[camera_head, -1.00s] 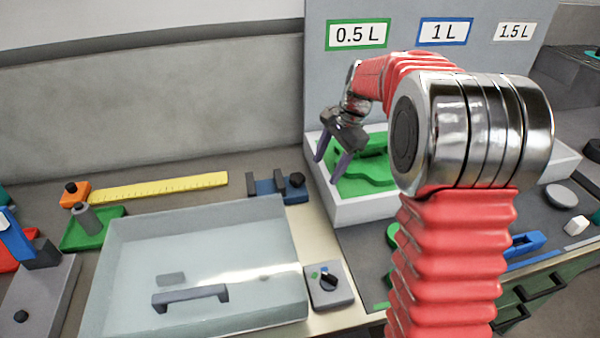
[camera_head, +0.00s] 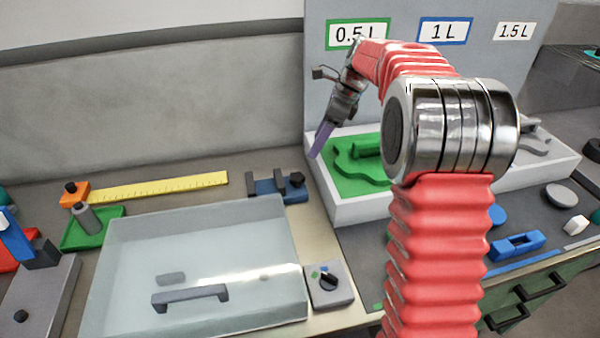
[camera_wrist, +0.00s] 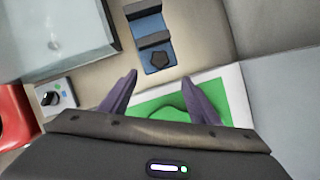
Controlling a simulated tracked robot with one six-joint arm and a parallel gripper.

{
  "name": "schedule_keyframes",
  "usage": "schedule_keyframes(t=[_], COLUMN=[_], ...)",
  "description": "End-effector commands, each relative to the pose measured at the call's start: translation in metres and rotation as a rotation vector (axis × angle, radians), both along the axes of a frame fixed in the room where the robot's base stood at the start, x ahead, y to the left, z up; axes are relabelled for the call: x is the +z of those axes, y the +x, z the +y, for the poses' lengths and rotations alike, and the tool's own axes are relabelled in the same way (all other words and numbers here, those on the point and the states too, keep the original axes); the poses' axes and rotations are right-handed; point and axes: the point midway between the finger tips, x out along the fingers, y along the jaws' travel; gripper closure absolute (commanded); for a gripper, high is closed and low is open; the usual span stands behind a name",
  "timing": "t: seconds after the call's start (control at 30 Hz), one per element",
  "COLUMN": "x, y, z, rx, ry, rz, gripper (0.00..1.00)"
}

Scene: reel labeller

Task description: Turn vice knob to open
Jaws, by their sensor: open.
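The vice (camera_head: 268,190) is a small blue block with dark jaws, on the bench behind the clear basin. Its dark knob (camera_head: 296,179) is at its right end. In the wrist view the vice (camera_wrist: 148,24) lies ahead of the fingers, with its many-sided knob (camera_wrist: 160,58) on the near side. My gripper (camera_head: 315,155) is at the left edge of the white tray, above and to the right of the vice in the head view. In the wrist view my gripper's purple fingers (camera_wrist: 158,78) are spread and empty, with the knob just beyond their tips.
A clear basin (camera_head: 115,255) with a handle stands in front of the vice. A white tray (camera_head: 350,211) with green shapes is on the right. A yellow ruler (camera_head: 160,188) lies to the left. A grey box with a dial (camera_head: 328,284) is beside the basin.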

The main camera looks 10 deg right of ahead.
Motion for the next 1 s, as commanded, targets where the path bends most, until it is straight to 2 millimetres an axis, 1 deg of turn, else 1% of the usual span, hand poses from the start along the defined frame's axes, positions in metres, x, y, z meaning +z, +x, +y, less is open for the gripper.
schedule_keyframes(t=[0.17, 0.27, 0.37, 1.0], x=[-0.002, -0.006, -0.016, -0.104], y=[0.0, 0.001, 0.002, 0.018], z=[0.001, 0.003, 0.006, 0.039], rx=[0.001, 0.003, 0.002, 0.004], ry=[0.0, 0.0, 0.0, 0.0], rz=[0.0, 0.001, 0.002, 0.002], gripper=[0.44, 0.44, 0.44, 0.44])
